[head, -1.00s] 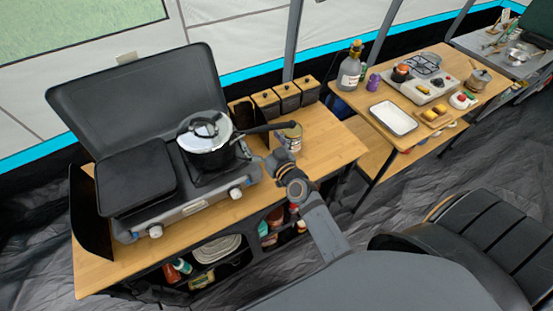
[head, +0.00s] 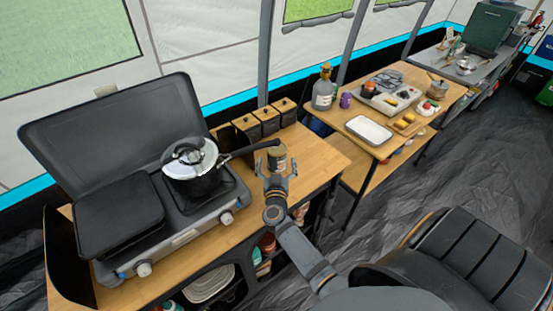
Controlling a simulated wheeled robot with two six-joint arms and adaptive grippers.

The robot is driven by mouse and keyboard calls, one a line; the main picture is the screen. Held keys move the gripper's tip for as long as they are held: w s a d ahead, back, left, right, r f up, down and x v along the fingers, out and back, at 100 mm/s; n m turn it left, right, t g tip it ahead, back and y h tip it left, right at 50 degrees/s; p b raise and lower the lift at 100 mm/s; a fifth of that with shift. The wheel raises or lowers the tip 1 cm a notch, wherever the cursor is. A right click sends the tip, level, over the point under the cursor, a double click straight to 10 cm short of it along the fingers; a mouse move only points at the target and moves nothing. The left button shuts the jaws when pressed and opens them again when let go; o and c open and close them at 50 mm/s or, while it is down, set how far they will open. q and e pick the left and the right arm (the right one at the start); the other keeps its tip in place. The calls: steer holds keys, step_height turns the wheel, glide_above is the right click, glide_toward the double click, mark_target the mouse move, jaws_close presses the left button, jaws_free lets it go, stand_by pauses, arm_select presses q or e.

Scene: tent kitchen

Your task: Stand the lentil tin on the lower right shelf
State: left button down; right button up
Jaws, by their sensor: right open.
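A small tin (head: 277,158), probably the lentil tin, stands upright on the wooden worktop to the right of the stove, under the end of the pot handle. Its label is too small to read. My right gripper (head: 278,172) is open, with its fingers spread at the near side of the tin, one to each side; I cannot tell whether they touch it. Below the worktop, the open shelves (head: 297,216) at the right end are partly hidden by my right arm. My left gripper is not in view.
A lidded pot (head: 192,170) sits on the stove, its long handle (head: 250,148) reaching over the worktop close to the tin. Several dark canisters (head: 267,121) line the back. Bottles (head: 266,243) and plates (head: 208,283) fill shelf space below. A second table (head: 345,116) stands to the right.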

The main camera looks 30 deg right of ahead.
mark_target(277, 156)
steer(key=x, duration=0.4)
steer(key=shift+w+d+r, duration=0.1)
steer(key=shift+w+d, duration=0.1)
steer(key=shift+w, duration=0.1)
steer(key=shift+w+d, duration=0.2)
steer(key=shift+w, duration=0.1)
steer(key=shift+s, duration=0.15)
steer(key=c, duration=1.9)
